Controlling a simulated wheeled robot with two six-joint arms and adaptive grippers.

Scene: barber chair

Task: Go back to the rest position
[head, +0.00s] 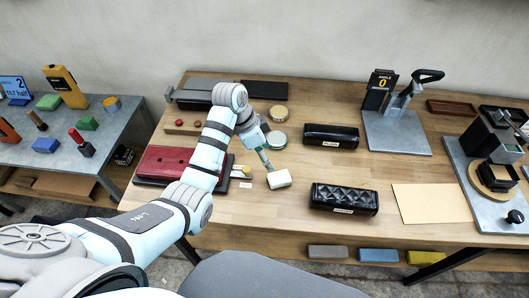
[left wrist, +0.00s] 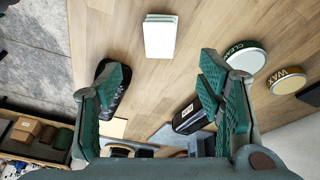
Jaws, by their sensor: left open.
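My left arm reaches in from the lower left over the wooden table in the head view. Its gripper (head: 264,157) points down just behind a small white block (head: 279,179). In the left wrist view, the green-padded fingers of this gripper (left wrist: 164,88) are spread wide with nothing between them. The white block (left wrist: 160,36) lies on the wood beyond the fingertips, apart from them. My right gripper is not in view.
Two black padded rolls (head: 331,136) (head: 344,198) lie right of the gripper. Round tins (head: 276,140) stand behind it. A dark red case (head: 168,164) lies partly behind my arm. A metal press (head: 397,125) stands at the right. A beige sheet (head: 431,203) lies front right.

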